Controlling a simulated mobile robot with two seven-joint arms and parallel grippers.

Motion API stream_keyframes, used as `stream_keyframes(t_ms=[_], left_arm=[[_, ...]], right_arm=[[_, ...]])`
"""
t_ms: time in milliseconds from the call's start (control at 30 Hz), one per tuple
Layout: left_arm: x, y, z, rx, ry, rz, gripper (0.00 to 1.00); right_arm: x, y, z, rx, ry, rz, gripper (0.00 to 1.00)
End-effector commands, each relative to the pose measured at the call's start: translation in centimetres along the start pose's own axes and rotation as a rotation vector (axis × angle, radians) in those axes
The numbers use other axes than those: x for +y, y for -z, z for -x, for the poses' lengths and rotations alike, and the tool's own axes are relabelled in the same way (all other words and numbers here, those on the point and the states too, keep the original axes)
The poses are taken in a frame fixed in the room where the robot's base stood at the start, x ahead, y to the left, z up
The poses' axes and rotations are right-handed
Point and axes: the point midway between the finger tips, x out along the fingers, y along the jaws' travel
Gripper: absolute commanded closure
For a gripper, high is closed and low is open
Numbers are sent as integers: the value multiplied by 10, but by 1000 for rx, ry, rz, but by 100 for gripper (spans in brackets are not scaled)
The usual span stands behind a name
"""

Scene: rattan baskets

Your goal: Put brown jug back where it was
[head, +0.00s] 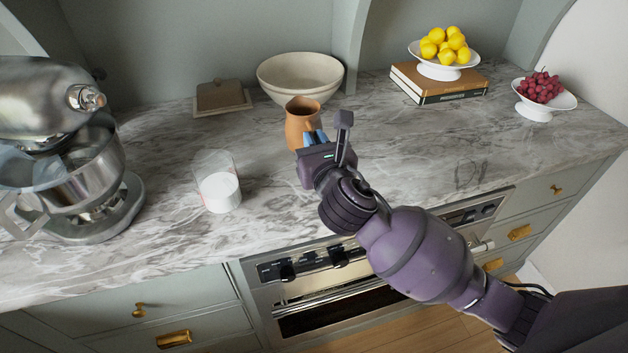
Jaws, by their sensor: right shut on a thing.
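The brown jug (302,118) is upright at the middle of the marble counter, just in front of a large cream bowl. My right gripper (318,139) reaches in from the lower right and is shut on the brown jug at its near right side. The gripper hides the lower right part of the jug and its handle. I cannot tell whether the jug's base touches the counter. My left gripper is not in view.
A glass of white contents (219,190) stands left of the jug. A stand mixer (85,150) fills the left. The cream bowl (300,78) and a butter dish (221,98) are behind. Books (440,88) with a lemon bowl (444,60) and a grape bowl (543,100) are right. Counter right of the jug is clear.

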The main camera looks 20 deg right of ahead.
Motion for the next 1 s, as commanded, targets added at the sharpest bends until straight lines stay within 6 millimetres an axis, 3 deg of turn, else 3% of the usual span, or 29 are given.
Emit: stream_keyframes(t_ms=[100,367,700,1000], left_arm=[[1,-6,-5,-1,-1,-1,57],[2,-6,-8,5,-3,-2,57],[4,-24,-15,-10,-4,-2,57],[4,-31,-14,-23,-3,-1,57]], right_arm=[[0,23,0,1,0,-1,100],[0,39,-1,-2,0,0,100],[0,88,-2,1,0,-1,100],[0,93,-2,-3,0,0,100]])
